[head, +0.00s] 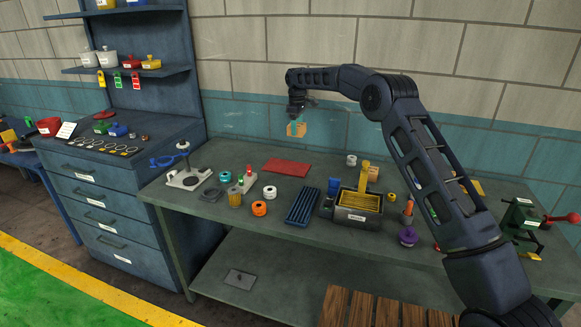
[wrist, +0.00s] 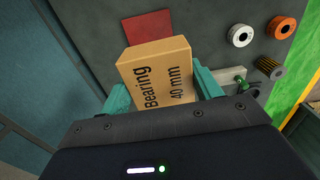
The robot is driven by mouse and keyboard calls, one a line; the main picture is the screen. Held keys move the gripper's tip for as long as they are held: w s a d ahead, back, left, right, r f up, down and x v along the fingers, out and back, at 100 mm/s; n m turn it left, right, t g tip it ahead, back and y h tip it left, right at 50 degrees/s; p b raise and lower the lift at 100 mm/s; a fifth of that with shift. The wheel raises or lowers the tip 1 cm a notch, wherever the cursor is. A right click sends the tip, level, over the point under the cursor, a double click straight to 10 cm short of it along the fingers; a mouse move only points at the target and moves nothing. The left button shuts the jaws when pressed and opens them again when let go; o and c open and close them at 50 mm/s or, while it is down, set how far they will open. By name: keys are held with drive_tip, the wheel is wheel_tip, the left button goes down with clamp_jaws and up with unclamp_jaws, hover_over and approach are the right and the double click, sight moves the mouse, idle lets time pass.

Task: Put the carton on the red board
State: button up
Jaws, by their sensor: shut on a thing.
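The carton (wrist: 157,72) is a tan box marked "Bearing 40 mm" in the wrist view. My gripper (wrist: 160,92) is shut on it, with a teal finger on each side. In the head view my gripper (head: 297,122) holds the carton (head: 296,130) in the air above the back of the bench. The red board (head: 287,167) lies flat on the bench below and a little left of the carton. In the wrist view the red board (wrist: 147,25) shows beyond the carton, which hides part of it.
White (head: 269,192) and orange (head: 259,208) rings sit in front of the board. A dark blue ribbed tray (head: 303,206) and a grey bin with yellow contents (head: 358,205) stand to the right. A white-based stand (head: 188,179) is at the left.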

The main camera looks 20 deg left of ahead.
sight(296, 171)
wheel_tip(296, 171, down, 19)
drive_tip(key=shift+f, duration=0.15)
idle(0.5)
drive_tip(key=shift+f, duration=0.15)
drive_tip(key=o, duration=1.1)
wheel_tip(296, 171, up, 12)
drive_tip(key=shift+r, duration=0.15)
drive_tip(key=shift+d+r, duration=0.1)
